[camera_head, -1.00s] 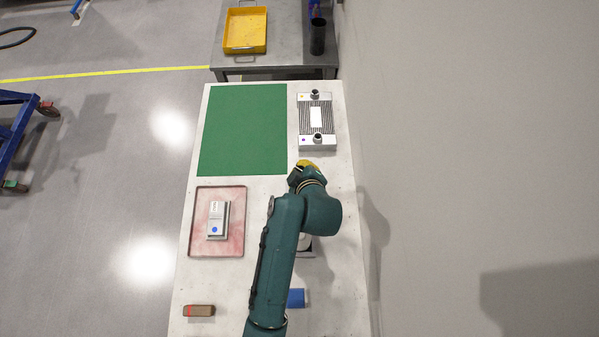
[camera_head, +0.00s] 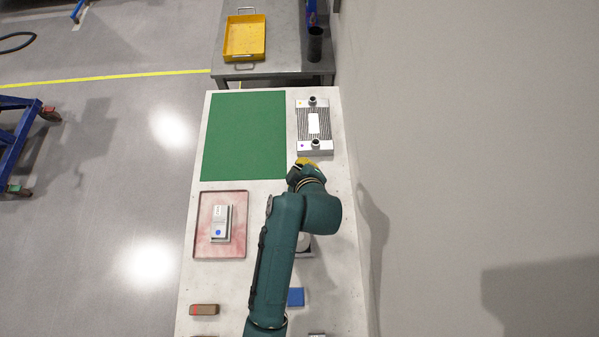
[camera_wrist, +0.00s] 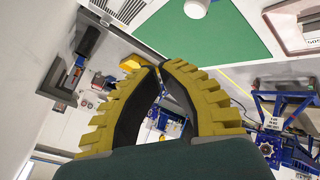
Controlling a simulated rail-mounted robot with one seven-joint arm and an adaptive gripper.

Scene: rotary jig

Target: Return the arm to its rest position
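My arm (camera_head: 275,265) reaches forward over the right side of the white worktable (camera_head: 165,0). My gripper (camera_head: 306,163) is at its far end, small and partly hidden by the wrist, just below a finned grey block with two dark-topped posts (camera_head: 314,128). In the wrist view my gripper (camera_wrist: 158,68) shows two ribbed yellow fingers with dark inner faces. Their tips meet or nearly meet, with nothing seen held between them. The wrist view is tilted and looks out past the table toward the floor and the back.
A green mat (camera_head: 244,137) lies left of the finned block. A reddish tray (camera_head: 202,243) holds a grey part with a blue dot (camera_head: 221,222). A brown block (camera_head: 204,309) and a blue block (camera_head: 296,297) lie nearer. A wall (camera_head: 460,150) borders the right; a yellow tray (camera_head: 245,56) stands behind.

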